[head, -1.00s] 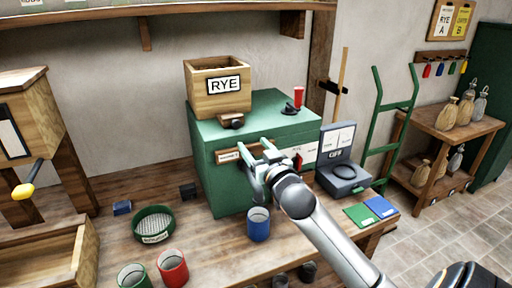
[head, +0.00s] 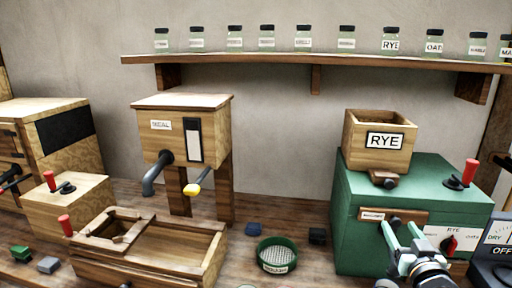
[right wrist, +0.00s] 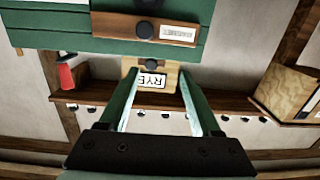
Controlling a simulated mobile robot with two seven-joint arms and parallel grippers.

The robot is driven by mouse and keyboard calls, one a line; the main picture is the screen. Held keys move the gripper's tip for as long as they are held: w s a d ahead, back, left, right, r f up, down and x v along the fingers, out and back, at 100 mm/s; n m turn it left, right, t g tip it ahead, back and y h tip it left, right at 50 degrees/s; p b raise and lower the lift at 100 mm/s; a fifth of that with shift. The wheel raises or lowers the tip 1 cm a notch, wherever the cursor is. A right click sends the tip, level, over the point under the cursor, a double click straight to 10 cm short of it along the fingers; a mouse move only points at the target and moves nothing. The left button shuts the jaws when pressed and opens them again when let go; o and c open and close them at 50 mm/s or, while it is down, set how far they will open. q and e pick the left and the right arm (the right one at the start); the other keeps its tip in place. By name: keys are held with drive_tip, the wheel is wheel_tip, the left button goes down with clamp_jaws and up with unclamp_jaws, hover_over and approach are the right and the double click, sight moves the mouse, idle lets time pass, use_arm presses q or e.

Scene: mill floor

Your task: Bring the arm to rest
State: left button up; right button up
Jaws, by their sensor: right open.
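My right gripper (head: 405,236) is in front of the green mill box (head: 362,200), close to its labelled wooden drawer front. Its jaws are open, and I see nothing between them. In the right wrist view the two fingers (right wrist: 162,95) are spread apart, and the picture is upside down. The green box (right wrist: 60,30) and the wooden RYE hopper (right wrist: 172,72) show beyond the fingers. I cannot tell whether the fingertips touch the drawer front. My left gripper is in neither view.
A wooden MEAL cabinet (head: 190,125) with a yellow-tipped lever stands at the middle left. A wooden trough (head: 150,255) and a green-rimmed sieve (head: 277,254) are on the bench. A dark scale (head: 490,270) stands at the right. A shelf (head: 230,58) of jars runs above.

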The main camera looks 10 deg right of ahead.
drive_tip(key=s+a+f+n+g+y, duration=0.1)
drive_tip(key=s+a+f, duration=0.2)
drive_tip(key=f, duration=0.4)
drive_tip(key=s+a+f+n+g+y, duration=0.1)
drive_tip(key=s+a+f, duration=0.1)
drive_tip(key=a+f, duration=0.2)
drive_tip(key=s+a+f+n+g+y, duration=0.1)
drive_tip(key=s+a+f+g+y, duration=0.1)
drive_tip(key=f, duration=0.8)
drive_tip(key=shift+s+a+f, duration=0.3)
drive_tip(key=shift+s+a, duration=0.35)
drive_tip(key=shift+s, duration=0.15)
drive_tip(key=s+a+f+g+y, duration=0.1)
drive_tip(key=s+a+f, duration=0.4)
drive_tip(key=s, duration=0.3)
drive_tip(key=s+a+f+n+g+y, duration=0.1)
drive_tip(key=s+a+f+g, duration=0.1)
drive_tip(key=s+a+f, duration=0.4)
wheel_tip(320, 180, down, 2)
drive_tip(key=shift+s+n+g+y, duration=0.3)
drive_tip(key=shift+s, duration=0.8)
